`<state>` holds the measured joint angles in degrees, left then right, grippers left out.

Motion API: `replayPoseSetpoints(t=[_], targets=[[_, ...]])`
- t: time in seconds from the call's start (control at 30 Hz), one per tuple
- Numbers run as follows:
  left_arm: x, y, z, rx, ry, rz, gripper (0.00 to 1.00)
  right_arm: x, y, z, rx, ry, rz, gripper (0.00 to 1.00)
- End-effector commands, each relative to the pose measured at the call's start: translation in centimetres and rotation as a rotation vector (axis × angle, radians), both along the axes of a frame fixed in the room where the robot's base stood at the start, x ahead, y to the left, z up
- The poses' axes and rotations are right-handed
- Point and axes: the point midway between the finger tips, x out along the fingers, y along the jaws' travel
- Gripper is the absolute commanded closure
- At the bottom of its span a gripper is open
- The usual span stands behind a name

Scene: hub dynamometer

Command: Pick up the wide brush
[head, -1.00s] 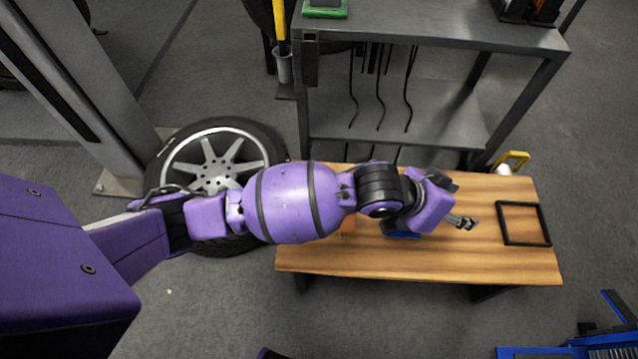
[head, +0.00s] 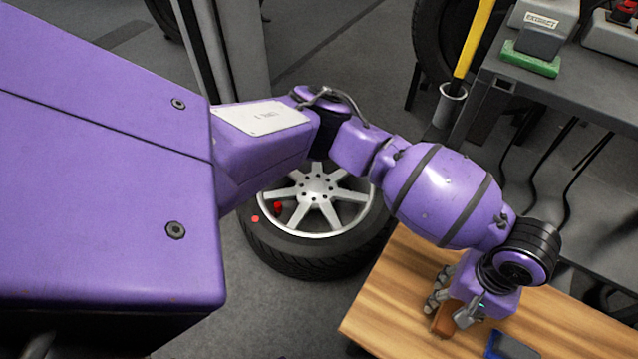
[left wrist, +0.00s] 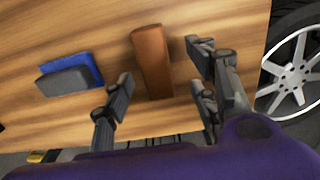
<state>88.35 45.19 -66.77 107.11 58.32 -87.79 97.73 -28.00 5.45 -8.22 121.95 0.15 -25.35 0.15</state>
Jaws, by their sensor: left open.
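A long brown block (head: 443,322), which I take to be the wide brush, lies on the wooden bench. It also shows in the left wrist view (left wrist: 152,62). No bristles can be made out. My left gripper (head: 452,303) is open above the block and points down. In the left wrist view the fingers of the left gripper (left wrist: 161,80) stand on either side of the block's near part. I cannot tell whether any finger touches it. My right gripper is not in view.
A blue and grey item (left wrist: 72,76) lies on the bench (head: 400,325) beside the block. A metal shelf (head: 590,100) with a green-based item (head: 530,58) rises behind.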

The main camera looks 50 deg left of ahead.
Motion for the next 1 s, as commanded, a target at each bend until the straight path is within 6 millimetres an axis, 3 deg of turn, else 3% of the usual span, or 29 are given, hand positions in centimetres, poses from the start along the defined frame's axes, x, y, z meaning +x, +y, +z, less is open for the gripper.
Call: replayPoseSetpoints(t=[0.4, 0.67, 1.0], targets=[[-0.2, -0.7, -5.4, -0.001, -0.003, -0.004, 0.47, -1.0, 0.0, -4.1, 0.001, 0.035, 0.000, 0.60], [-0.1, -0.8, -5.5, -0.004, -0.008, -0.004, 0.47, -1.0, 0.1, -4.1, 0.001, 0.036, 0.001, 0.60], [-0.2, -0.7, -5.6, -0.003, -0.006, -0.005, 0.89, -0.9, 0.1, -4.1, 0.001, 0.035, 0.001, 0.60]])
